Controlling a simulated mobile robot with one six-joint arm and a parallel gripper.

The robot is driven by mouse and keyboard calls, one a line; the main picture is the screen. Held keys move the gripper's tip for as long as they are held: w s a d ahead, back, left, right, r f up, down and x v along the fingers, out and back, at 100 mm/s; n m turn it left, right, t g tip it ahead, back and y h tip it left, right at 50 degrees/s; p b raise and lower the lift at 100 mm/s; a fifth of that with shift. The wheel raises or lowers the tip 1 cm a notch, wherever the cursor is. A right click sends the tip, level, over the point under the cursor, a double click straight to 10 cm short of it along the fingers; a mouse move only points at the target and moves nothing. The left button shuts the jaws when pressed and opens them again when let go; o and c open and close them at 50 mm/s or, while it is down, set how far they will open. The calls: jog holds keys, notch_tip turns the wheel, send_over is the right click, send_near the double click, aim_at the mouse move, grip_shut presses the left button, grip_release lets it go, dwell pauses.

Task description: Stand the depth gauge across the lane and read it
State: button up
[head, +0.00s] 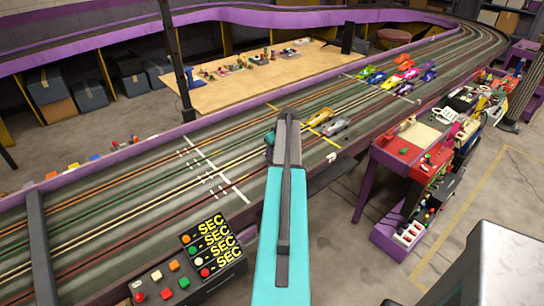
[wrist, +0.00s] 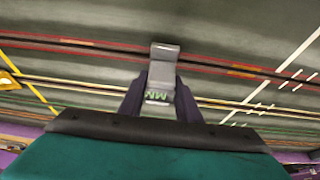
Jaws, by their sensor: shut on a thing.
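The depth gauge (wrist: 163,68) is a small grey block with green "MM" lettering on its lower part. It sits between the dark fingers of my gripper (wrist: 160,100), which is shut on it, in the wrist view. The gauge's top part sticks out past the fingertips and overlaps a slot with red lines. I cannot tell whether it touches the track. The lanes (wrist: 80,95) run across the wrist view. In the head view the track (head: 120,215) runs from lower left to upper right, and my arm hides the gripper and gauge.
A yellow car (head: 320,117) and a silver car (head: 335,126) stand on the track right of my arm. Several coloured cars (head: 400,75) are farther along. A control box (head: 190,270) with buttons and "SEC" displays is at the near edge. A cluttered red-topped cart (head: 405,160) stands right.

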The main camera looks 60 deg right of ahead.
jog(key=shift+f+p, duration=0.4)
jog(key=shift+f, duration=0.75)
jog(key=shift+f, duration=0.1)
jog(key=o, duration=1.2)
jog(key=shift+o, duration=0.2)
jog(key=shift+s+r, duration=0.1)
jog(key=shift+r, duration=0.15)
jog(key=b+v, duration=0.2)
jog(key=v, duration=0.9)
jog(key=shift+r+b, duration=0.35)
jog(key=shift+b, duration=0.05)
jog(key=shift+a, duration=0.1)
jog(key=shift+s, duration=0.15)
